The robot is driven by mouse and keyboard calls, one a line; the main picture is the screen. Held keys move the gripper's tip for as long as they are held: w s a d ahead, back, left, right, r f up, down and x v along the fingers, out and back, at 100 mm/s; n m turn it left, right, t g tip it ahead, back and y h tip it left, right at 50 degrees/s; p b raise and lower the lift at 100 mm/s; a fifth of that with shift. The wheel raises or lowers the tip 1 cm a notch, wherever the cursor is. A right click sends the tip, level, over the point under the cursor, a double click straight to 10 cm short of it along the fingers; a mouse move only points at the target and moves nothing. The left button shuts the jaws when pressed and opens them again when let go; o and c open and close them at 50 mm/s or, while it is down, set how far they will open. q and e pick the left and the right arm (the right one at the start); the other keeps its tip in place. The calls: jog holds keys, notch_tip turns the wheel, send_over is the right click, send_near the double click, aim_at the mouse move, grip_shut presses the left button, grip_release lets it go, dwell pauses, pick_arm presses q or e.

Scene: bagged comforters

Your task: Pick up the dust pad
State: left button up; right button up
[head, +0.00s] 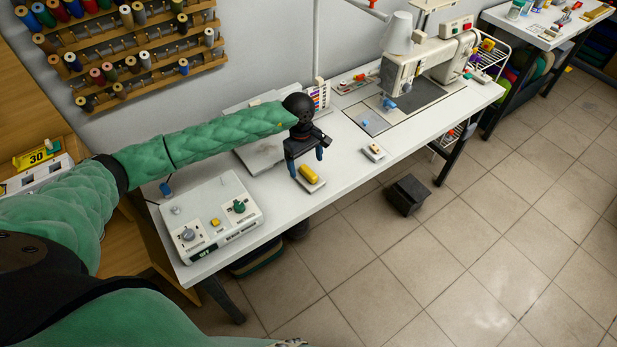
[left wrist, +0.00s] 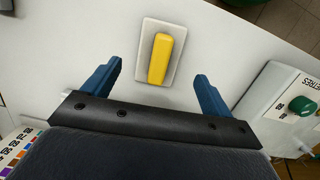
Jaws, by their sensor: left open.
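The dust pad, a white flat pad with a yellow grip bar, lies on the white table below my left gripper (head: 306,161). Its yellow bar (head: 309,172) shows just in front of the gripper in the head view. In the left wrist view the yellow bar (left wrist: 161,58) and the white pad (left wrist: 147,42) lie whole, ahead of and between the two blue fingers. My left gripper (left wrist: 157,77) is open, with nothing between its fingers. I cannot tell its exact height above the pad. My right gripper is not in view.
A control box (head: 211,216) with knobs stands on the table left of the pad. A small white block (head: 373,152) lies to its right. A sewing machine (head: 418,75) stands farther right. The table's front edge is close to the pad. A dark pedal (head: 408,194) is on the floor.

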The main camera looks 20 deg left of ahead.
aim_at(308, 170)
pick_arm(q)
jog(key=shift+s+d+f, duration=0.1)
jog(key=shift+d+f, duration=0.15)
jog(key=shift+f, duration=1)
jog(key=shift+s+d+f, duration=0.1)
jog(key=shift+d+f, duration=0.1)
jog(key=shift+f, duration=1.05)
jog(key=c, duration=1.1)
jog(key=shift+r, duration=0.15)
